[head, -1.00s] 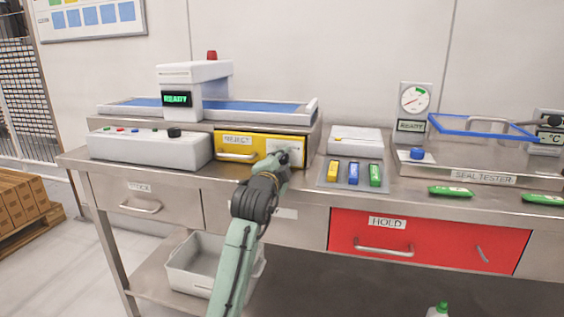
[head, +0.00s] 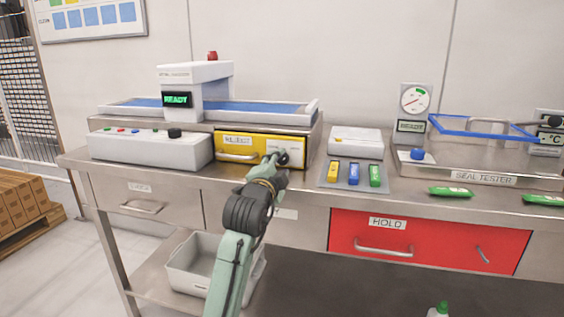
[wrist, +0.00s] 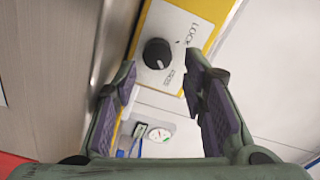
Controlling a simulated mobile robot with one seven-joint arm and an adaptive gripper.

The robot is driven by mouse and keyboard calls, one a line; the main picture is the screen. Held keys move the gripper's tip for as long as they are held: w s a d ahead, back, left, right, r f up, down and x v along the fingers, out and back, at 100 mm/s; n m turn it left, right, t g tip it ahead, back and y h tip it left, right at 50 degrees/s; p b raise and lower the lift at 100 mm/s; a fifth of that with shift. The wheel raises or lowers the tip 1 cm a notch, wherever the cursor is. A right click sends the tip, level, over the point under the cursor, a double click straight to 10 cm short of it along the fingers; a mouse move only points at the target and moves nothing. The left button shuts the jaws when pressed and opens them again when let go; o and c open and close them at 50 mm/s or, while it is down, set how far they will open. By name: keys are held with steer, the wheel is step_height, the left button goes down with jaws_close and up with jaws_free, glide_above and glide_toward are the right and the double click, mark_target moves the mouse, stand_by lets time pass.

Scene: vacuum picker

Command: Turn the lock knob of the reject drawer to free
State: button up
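The reject drawer (head: 228,155) is the yellow front under the conveyor in the head view, and it looks shut. Its lock knob (wrist: 158,53) is round and black on a white plate in the wrist view. One label by it reads LOCK; the other is small and seems to read FREE. A pale mark on the knob's rim lies on the side of that smaller label. My gripper (wrist: 161,82) is open and empty, its fingers spread on both sides of the knob in the picture and apparently clear of it. In the head view my gripper (head: 275,159) partly hides the plate.
A grey control box (head: 150,151) stands left of the drawer. A tray (head: 327,180) with yellow, blue and green pieces lies to the right on the steel bench. The red hold drawer (head: 430,240) is below right. The drawer's handle (head: 238,157) is left of my gripper.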

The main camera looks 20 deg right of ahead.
steer(key=shift+v, duration=2.15)
steer(key=shift+w+a, duration=0.1)
